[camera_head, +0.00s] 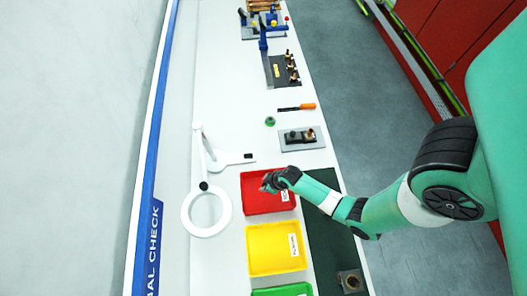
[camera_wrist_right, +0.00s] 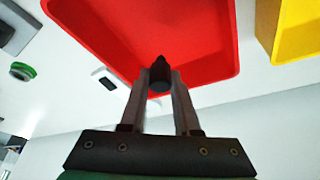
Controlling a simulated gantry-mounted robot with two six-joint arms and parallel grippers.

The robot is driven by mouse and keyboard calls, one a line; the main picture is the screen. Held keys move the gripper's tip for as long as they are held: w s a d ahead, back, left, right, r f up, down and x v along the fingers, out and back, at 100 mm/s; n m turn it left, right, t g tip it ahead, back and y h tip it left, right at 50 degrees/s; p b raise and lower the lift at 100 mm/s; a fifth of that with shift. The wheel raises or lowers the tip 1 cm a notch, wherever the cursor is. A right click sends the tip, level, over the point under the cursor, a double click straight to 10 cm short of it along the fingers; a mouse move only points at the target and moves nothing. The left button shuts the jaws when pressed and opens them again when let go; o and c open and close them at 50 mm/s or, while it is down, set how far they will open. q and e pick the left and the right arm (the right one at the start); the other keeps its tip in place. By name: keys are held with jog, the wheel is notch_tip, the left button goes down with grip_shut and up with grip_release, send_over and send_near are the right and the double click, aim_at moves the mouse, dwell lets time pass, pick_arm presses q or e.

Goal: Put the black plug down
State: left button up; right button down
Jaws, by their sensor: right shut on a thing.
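My right gripper (camera_head: 267,184) is over the upper part of the red tray (camera_head: 258,207). In the right wrist view the gripper (camera_wrist_right: 160,82) is shut on a small black plug (camera_wrist_right: 160,70), held at the fingertips with its tapered end pointing away from the fingers. The red tray (camera_wrist_right: 205,72) fills the view behind the plug, and no other part lies in the floor that shows. The gap between the plug and the tray floor cannot be told. In the head view the plug is too small to make out. My left gripper is not in view.
A yellow tray (camera_head: 258,268) and a green tray (camera_head: 285,291) follow below the red one. A white ring magnifier lamp (camera_head: 188,225) stands close at left. A grey fixture plate (camera_head: 316,144), a green ring (camera_head: 270,121) and an orange-handled tool (camera_head: 306,106) lie above.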

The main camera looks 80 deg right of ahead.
notch_tip(320, 180, down, 4)
jog(key=b, duration=0.3)
jog(key=shift+s+a+r, duration=0.1)
jog(key=shift+a+r, duration=0.05)
jog(key=shift+r, duration=0.05)
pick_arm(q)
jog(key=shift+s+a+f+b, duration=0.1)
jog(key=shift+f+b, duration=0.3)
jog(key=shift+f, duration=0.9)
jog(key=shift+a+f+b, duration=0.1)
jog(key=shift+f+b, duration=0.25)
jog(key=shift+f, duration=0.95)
pick_arm(e)
jog(key=shift+f, duration=2.05)
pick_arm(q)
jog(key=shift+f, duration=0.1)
pick_arm(e)
jog(key=shift+f, duration=0.15)
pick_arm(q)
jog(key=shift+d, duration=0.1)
pick_arm(e)
jog(key=c, duration=0.6)
grip_release()
